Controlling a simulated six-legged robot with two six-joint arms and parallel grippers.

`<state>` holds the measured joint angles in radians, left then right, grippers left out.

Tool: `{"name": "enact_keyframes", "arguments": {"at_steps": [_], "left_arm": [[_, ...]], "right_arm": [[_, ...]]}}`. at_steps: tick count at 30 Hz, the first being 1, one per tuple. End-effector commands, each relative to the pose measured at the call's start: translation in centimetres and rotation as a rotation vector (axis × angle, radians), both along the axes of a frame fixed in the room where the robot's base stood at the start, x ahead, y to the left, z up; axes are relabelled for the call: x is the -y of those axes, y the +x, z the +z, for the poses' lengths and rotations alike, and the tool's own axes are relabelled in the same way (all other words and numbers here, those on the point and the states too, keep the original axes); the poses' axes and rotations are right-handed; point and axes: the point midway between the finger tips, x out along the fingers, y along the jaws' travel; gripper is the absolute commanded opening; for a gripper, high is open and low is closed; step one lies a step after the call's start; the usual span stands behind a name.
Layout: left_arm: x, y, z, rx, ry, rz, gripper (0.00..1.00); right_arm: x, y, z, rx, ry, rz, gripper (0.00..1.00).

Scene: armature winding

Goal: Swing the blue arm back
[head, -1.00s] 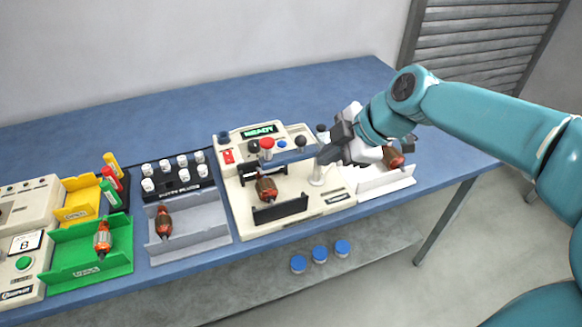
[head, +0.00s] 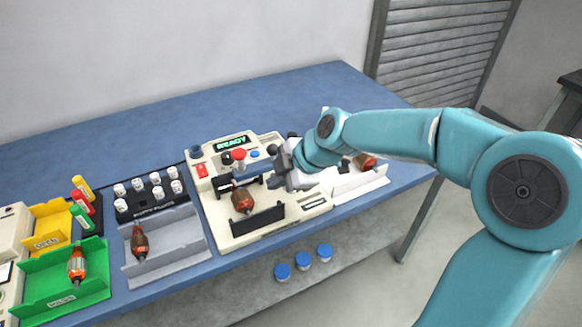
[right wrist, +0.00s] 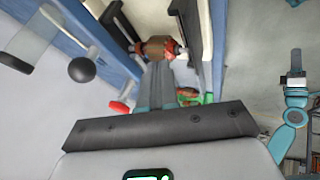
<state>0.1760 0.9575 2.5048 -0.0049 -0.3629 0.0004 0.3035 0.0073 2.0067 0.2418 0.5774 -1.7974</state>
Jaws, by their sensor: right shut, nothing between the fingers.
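The winding machine (head: 226,222) stands on the bench with a copper armature (head: 243,200) in its cradle. My right gripper (head: 270,182) is shut and empty, at the machine just right of the armature. In the right wrist view its closed fingers (right wrist: 158,75) point toward the armature (right wrist: 159,47); whether they touch anything there I cannot tell. My left gripper is not in view.
A red knob (head: 239,154) and a black knob (head: 272,150) rise from the machine's back. A grey tray (head: 190,247) and a green tray (head: 35,297) each hold an armature. A white tray (head: 345,195) is on the right. The bench behind is clear.

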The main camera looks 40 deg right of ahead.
Motion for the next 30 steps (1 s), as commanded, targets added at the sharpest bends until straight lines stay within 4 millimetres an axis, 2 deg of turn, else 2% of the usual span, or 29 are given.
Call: {"name": "enact_keyframes", "arguments": {"at_steps": [3,9,30], "left_arm": [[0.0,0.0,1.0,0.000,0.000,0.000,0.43],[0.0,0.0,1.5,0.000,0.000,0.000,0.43],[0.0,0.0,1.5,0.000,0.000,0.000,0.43]], "right_arm": [[0.4,2.0,0.2,-0.002,0.000,0.001,0.00],[0.9,3.7,0.1,0.000,0.000,0.000,0.00],[0.7,4.5,0.0,0.000,0.001,-0.011,0.00]]}}
